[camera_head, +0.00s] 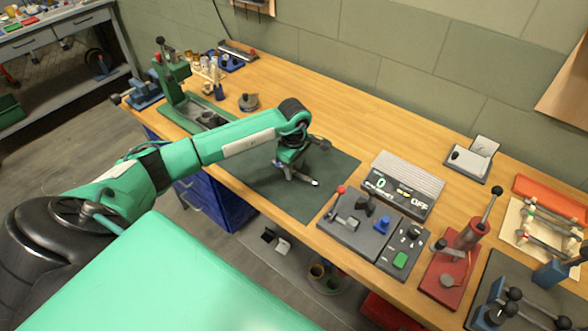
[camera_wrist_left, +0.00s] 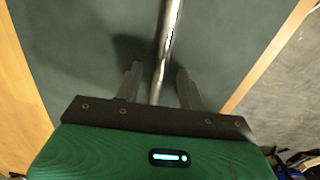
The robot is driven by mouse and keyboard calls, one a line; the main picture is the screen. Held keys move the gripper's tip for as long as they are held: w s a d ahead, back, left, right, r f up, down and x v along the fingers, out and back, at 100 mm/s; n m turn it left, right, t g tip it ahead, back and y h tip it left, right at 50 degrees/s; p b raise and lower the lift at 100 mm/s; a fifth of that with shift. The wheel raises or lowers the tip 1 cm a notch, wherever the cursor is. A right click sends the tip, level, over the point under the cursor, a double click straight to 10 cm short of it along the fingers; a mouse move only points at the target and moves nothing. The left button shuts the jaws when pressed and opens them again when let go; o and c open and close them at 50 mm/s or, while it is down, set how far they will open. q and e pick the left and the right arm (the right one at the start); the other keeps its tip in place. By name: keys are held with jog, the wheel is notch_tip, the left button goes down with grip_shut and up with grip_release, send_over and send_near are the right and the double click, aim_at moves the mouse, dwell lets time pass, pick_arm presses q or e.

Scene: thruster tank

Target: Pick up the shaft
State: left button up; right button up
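The shaft is a thin, shiny metal rod. In the left wrist view the shaft (camera_wrist_left: 170,30) runs from the top edge down between the fingers of my left gripper (camera_wrist_left: 160,85). The two fingers stand apart on either side of it, with a visible gap on each side; the left finger is nearer. In the head view my left gripper (camera_head: 293,172) is low over the dark green mat (camera_head: 262,182), and a pale end of the shaft (camera_head: 313,182) shows beside it. The rest of the shaft is hidden there. My right gripper is not in view.
A grey control panel (camera_head: 352,229) with levers and a display box (camera_head: 402,184) stand right of the mat. A red press (camera_head: 448,280) is further right. A green machine (camera_head: 186,106) stands at the left. The wooden table (camera_head: 335,115) is clear behind the mat.

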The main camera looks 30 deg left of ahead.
pick_arm(q)
jog(key=shift+f, duration=0.2)
grip_shut()
jog(key=shift+r, duration=0.15)
